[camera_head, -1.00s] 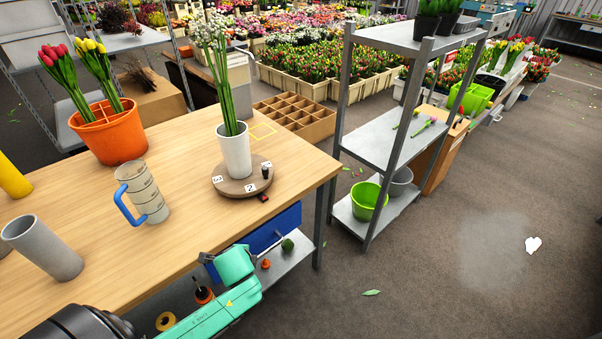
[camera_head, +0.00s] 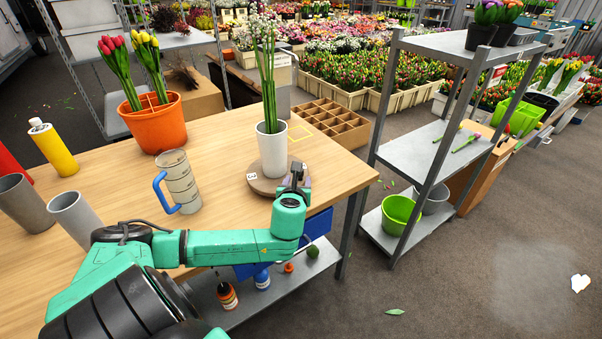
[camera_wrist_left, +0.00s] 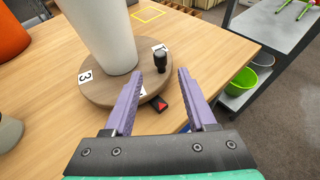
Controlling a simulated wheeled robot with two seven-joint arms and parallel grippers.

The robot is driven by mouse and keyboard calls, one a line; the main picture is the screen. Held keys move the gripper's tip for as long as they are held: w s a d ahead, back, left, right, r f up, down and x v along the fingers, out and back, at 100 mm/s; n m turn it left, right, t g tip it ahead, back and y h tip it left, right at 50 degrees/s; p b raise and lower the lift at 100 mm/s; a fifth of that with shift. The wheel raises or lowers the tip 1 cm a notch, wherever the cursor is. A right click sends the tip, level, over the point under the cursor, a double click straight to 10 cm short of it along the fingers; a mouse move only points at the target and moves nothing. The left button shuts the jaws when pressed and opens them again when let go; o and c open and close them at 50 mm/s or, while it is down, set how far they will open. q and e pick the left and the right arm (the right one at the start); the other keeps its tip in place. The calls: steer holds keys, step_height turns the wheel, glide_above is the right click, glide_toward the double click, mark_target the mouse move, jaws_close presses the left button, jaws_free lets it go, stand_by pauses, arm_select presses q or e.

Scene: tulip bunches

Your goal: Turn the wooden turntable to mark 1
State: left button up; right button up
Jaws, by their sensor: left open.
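The round wooden turntable (camera_head: 262,184) sits near the table's front right corner. A white vase (camera_head: 272,152) with green stems stands on it. In the left wrist view the turntable (camera_wrist_left: 112,94) shows mark 3 (camera_wrist_left: 86,76) at left, mark 1 (camera_wrist_left: 158,47) at the far right, and a partly hidden label at the front. A black knob (camera_wrist_left: 162,56) stands up near mark 1. A red and black pointer (camera_wrist_left: 160,103) lies by the front rim. My left gripper (camera_head: 298,172) is open at the turntable's right front; the knob shows between and just beyond its fingertips (camera_wrist_left: 158,74). My right gripper is out of view.
A clear measuring jug (camera_head: 180,182) with a blue handle stands left of the turntable. An orange bucket (camera_head: 154,122) of tulips is behind it. Grey cups (camera_head: 75,217) and a yellow bottle (camera_head: 54,150) stand at left. A metal shelf (camera_head: 420,150) stands beyond the table's right end.

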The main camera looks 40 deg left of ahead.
mark_target(300, 179)
arm_select(q)
steer(key=b+x, duration=0.1)
steer(key=x, duration=0.8)
steer(key=shift+w+a+f, duration=0.1)
steer(key=shift+w+f, duration=0.1)
steer(key=shift+f, duration=0.05)
jaws_close()
stand_by(0.8)
